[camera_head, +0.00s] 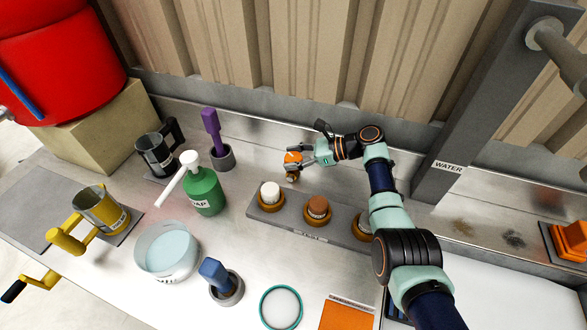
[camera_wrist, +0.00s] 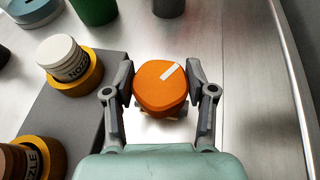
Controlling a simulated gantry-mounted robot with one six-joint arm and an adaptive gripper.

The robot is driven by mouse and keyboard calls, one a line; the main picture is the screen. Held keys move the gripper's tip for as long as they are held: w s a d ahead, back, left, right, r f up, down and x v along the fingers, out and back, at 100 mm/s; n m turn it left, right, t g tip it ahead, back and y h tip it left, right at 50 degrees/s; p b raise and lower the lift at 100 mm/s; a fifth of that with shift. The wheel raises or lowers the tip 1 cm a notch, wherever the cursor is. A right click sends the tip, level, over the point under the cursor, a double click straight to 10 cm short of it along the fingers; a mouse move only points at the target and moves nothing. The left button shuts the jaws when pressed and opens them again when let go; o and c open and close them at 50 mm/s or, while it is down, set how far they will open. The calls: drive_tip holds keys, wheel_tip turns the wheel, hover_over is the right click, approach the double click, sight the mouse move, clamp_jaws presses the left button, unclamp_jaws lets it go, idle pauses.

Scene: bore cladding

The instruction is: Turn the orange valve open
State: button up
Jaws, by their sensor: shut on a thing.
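The orange valve (camera_wrist: 158,92) is a rounded orange knob with a white stripe on its top; the stripe slants toward the upper right in the wrist view. My gripper (camera_wrist: 162,80) is shut on it, one finger against each side. In the head view, the orange valve (camera_head: 292,168) is small and partly covered by my gripper (camera_head: 296,158), just behind the nozzle rack. What the knob is mounted on is mostly hidden; small yellowish bits show beneath it.
A grey rack (camera_head: 290,225) with white and brown nozzles in orange rings stands close in front of my gripper. A green soap bottle (camera_head: 204,192) and a purple-handled tool (camera_head: 211,128) stand to the left. The metal wall ledge (camera_head: 260,125) runs behind.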

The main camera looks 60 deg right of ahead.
sight(293, 157)
drive_tip(key=shift+f+n+g+y+b, duration=0.15)
drive_tip(key=shift+n+g+y+b, duration=0.25)
drive_tip(key=shift+b, duration=0.7)
drive_tip(key=o, duration=1.2)
drive_tip(key=shift+c, duration=0.2)
wheel_tip(293, 157, up, 10)
drive_tip(key=shift+r, duration=0.15)
